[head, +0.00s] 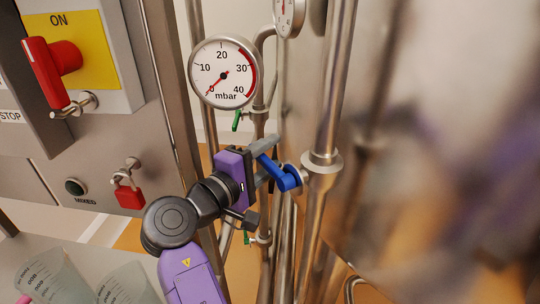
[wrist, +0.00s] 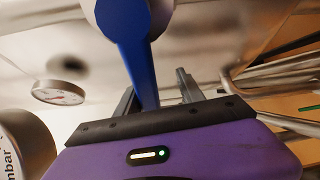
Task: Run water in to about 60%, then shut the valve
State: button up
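The blue valve handle (head: 281,174) sits on a steel pipe at the centre of the head view. In the wrist view the blue handle (wrist: 137,58) reaches down between my gripper's fingers. My gripper (head: 268,160) is open around the handle's end, with a visible gap to the right finger in the wrist view (wrist: 160,92). I cannot tell whether the left finger touches it. No water or level scale can be made out in either view.
A round mbar gauge (head: 224,73) has its needle near the low end. A panel (head: 120,60) with a red ON switch (head: 55,68) and a red padlock (head: 130,196) stands left. A large shiny steel vessel (head: 440,120) fills the right. Clear beakers (head: 52,277) stand lower left.

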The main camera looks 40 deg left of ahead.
jog(key=s+b, duration=0.2)
jog(key=s, duration=0.6)
jog(key=shift+d+r, duration=0.15)
jog(key=shift+d, duration=0.1)
jog(key=shift+w, duration=0.1)
dwell(0.3)
